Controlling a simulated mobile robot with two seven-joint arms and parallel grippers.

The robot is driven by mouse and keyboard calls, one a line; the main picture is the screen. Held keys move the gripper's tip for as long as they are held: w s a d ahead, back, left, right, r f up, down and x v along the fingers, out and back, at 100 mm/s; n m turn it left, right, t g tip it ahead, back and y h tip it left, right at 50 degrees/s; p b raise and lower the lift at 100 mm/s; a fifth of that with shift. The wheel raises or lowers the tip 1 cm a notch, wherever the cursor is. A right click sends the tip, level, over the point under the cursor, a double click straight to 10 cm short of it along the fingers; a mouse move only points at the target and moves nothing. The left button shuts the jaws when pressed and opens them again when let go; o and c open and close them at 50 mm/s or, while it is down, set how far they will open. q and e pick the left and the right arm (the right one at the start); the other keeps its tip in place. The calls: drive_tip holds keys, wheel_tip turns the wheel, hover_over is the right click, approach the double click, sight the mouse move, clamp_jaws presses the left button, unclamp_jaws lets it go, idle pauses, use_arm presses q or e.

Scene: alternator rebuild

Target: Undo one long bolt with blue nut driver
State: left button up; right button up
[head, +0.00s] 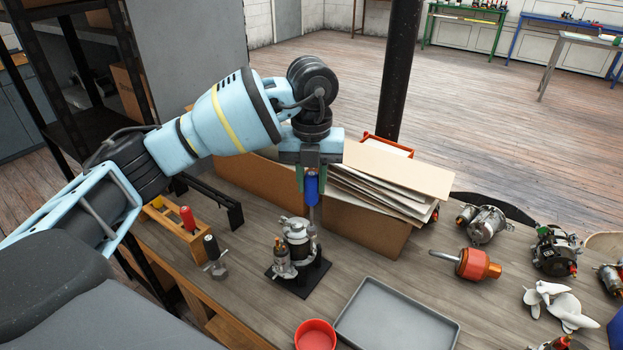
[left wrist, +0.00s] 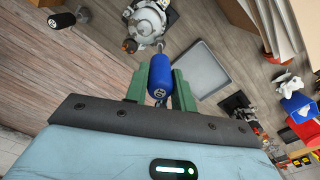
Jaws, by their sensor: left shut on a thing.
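My left gripper (head: 312,172) is shut on the blue handle of the nut driver (head: 312,190). The left wrist view also shows the blue nut driver (left wrist: 160,76) between the green fingers. In the head view its shaft points down toward the right side of the alternator (head: 296,232), which stands on a dark base plate (head: 284,281). The alternator also shows at the top of the left wrist view (left wrist: 148,22). I cannot tell whether the driver tip touches a bolt; individual long bolts are too small to make out. My right gripper is not in view.
A wooden rack (head: 172,230) with a red-handled tool (head: 188,218) stands left of the alternator. A grey tray (head: 398,322) and a red bowl (head: 316,335) lie in front. A cardboard box (head: 365,232) with panels stands close behind. Several alternator parts lie at right.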

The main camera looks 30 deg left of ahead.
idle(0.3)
use_arm(q)
drive_tip(key=n, duration=0.8)
drive_tip(key=shift+n, duration=0.3)
drive_tip(key=n, duration=0.4)
drive_tip(key=shift+r+n, duration=0.1)
drive_tip(key=shift+n, duration=1.2)
drive_tip(key=shift+n, duration=1.4)
drive_tip(key=shift+r, duration=0.15)
